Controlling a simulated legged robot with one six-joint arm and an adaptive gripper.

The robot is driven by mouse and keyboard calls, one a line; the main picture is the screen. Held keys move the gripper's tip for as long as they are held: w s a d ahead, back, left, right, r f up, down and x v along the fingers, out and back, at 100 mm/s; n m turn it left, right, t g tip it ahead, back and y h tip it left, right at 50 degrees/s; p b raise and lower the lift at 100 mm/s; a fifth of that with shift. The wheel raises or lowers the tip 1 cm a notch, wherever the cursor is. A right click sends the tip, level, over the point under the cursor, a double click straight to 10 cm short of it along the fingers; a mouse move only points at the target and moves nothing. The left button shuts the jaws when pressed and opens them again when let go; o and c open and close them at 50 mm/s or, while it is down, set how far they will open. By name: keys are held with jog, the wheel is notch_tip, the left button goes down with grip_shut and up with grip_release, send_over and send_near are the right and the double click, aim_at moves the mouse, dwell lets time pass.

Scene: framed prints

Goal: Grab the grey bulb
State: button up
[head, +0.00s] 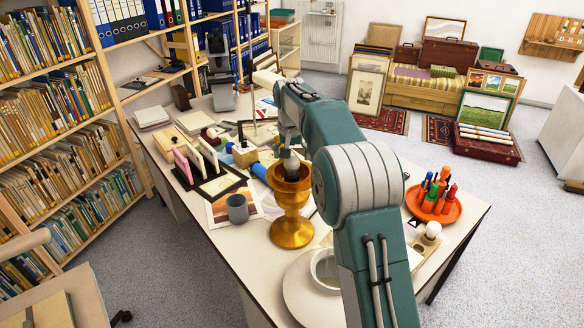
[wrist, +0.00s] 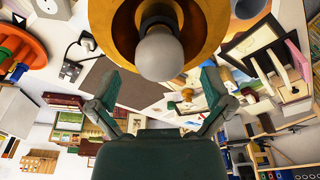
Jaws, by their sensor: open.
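The grey bulb (wrist: 160,52) shows large at the top middle of the wrist view, its rounded end toward the camera. It sits in a golden goblet (wrist: 122,30). My gripper (wrist: 158,98) is open and empty, with one finger on each side below the bulb in the wrist picture. The fingers look apart from the bulb. In the head view my arm hides most of the gripper.
A grey mug (head: 237,208) and a dark rack (head: 197,168) stand left of the goblet. A white plate with a cup (head: 325,268) is close in front. An orange tray (head: 433,206) of screwdrivers and a white bulb (head: 433,229) are to the right.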

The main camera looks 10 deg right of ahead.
jog(key=shift+w+f, duration=0.2)
jog(key=shift+f, duration=1.2)
jog(key=c, duration=1)
jog(key=shift+c, duration=0.3)
